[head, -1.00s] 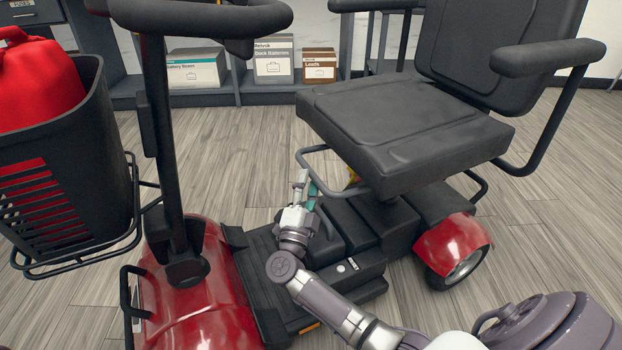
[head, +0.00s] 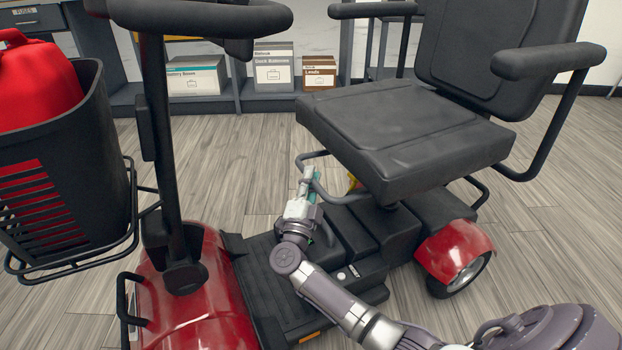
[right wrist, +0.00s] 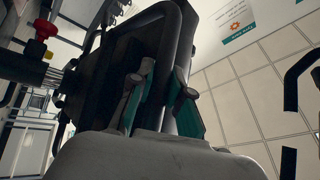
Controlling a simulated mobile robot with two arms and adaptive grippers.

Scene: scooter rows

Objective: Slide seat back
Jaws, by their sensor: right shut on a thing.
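The scooter's black padded seat (head: 405,130) sits above the rear deck, its backrest (head: 490,45) at the upper right. A dark bar (head: 325,190) loops out below the seat's front edge. My right gripper (head: 309,180) is at the left part of this bar, shut on it. In the right wrist view, the teal-lined fingers (right wrist: 163,100) stand on either side of the dark bar, with the underside of the seat (right wrist: 125,75) behind. The exact contact is partly hidden by the fingers. My left gripper is not in view.
The tiller (head: 160,130) and a black basket (head: 70,170) holding a red can (head: 38,80) stand at the left. Armrests (head: 548,60) flank the seat. Shelves with boxes (head: 274,66) line the back wall. Floor behind the scooter is clear.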

